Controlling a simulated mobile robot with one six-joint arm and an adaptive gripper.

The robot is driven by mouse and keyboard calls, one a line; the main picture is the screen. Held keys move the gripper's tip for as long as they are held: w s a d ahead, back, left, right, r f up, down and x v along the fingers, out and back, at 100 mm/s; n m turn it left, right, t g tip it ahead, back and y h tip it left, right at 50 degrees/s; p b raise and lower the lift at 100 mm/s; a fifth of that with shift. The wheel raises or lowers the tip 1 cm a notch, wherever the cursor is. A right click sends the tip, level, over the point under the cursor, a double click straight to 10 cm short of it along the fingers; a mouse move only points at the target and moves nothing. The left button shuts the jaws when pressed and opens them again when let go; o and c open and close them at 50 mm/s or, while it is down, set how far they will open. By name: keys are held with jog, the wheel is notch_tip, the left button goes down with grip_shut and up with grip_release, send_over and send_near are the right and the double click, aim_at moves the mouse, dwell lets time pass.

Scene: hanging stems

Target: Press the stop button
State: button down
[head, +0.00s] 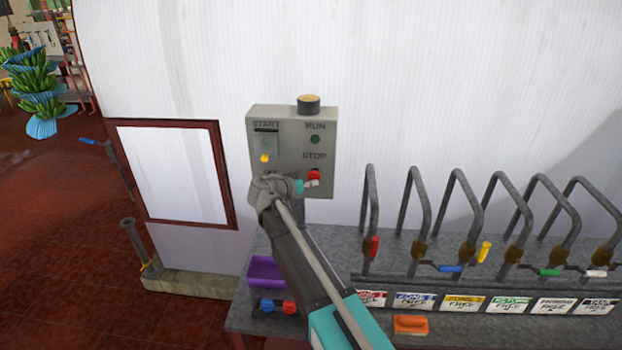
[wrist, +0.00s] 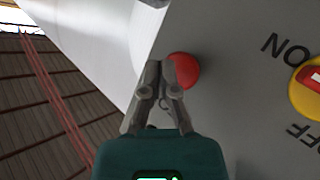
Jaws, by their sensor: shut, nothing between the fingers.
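A grey control box (head: 292,112) is on the white wall, with the labels START, RUN and STOP. The red stop button (head: 314,174) sits below the STOP label at its lower right. It also shows in the wrist view (wrist: 185,70), just right of and partly behind my fingertips. My gripper (head: 314,184) is shut and empty, with its tips at the button's lower edge in the head view. I cannot tell whether they touch it. My gripper (wrist: 161,66) hides part of the button's left side in the wrist view.
A yellow dial with a red switch (wrist: 313,78) lies to the right in the wrist view, marked ON and OFF. A dark green lamp (head: 315,139) is above the stop button. Bent grey pipes (head: 460,215) with coloured handles stand on the bench at right. A purple bin (head: 266,270) is below.

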jog(key=s, duration=0.3)
jog(key=shift+s, duration=0.2)
dwell(0.7)
jog(key=shift+s, duration=0.1)
